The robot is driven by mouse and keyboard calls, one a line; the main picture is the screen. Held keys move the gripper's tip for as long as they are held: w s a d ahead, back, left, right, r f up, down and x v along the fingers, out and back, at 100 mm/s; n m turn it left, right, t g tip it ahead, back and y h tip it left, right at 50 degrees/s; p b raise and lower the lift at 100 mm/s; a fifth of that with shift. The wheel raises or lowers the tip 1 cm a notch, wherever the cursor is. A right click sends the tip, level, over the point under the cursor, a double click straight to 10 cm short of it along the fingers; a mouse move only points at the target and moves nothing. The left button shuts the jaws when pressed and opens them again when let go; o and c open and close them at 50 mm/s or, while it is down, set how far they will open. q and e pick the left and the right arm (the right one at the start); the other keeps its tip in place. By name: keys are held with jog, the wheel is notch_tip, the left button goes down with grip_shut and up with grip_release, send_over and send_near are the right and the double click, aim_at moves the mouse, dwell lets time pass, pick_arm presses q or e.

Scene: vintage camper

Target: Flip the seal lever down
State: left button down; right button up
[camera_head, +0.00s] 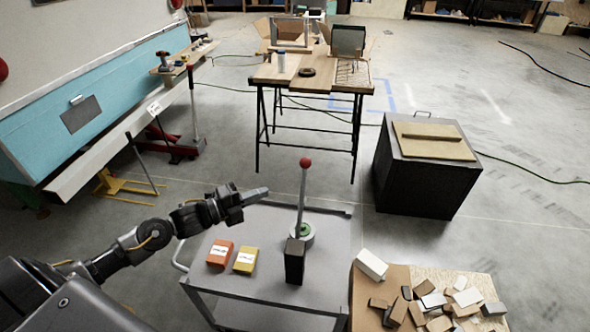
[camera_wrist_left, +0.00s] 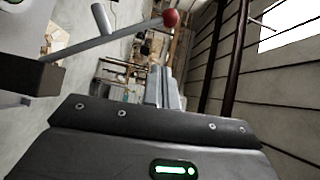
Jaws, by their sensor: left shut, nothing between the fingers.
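The seal lever (camera_head: 301,200) is a thin grey rod with a red ball knob (camera_head: 305,162) on top. It stands nearly upright on the grey cart (camera_head: 255,282), rising from a round pale base with green (camera_head: 307,236) behind a black block (camera_head: 295,262). My left gripper (camera_head: 267,191) is shut and empty, left of the rod and below the knob's height in the head view, with a visible gap. In the left wrist view my shut fingers (camera_wrist_left: 160,88) point away, and the rod and red knob (camera_wrist_left: 171,17) lie beyond them, up and left. My right gripper is out of view.
An orange box (camera_head: 220,253) and a yellow box (camera_head: 245,260) lie on the cart's left part. Right of it is a board with loose blocks (camera_head: 440,303). A black cabinet (camera_head: 420,180) and a wooden workbench (camera_head: 310,75) stand behind.

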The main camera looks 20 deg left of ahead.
pick_arm(q)
jog(key=shift+r+m, duration=0.3)
jog(key=shift+r, duration=0.1)
jog(key=p, duration=0.4)
send_near(308, 167)
jog(key=d, duration=0.4)
jog(key=w, duration=0.2)
jog(key=w+p, duration=0.1)
jog(key=w, duration=0.1)
jog(key=shift+w+a+f, duration=0.1)
jog(key=shift+w+a, duration=0.05)
jog(key=shift+a, duration=0.15)
jog(key=shift+w+a, duration=0.1)
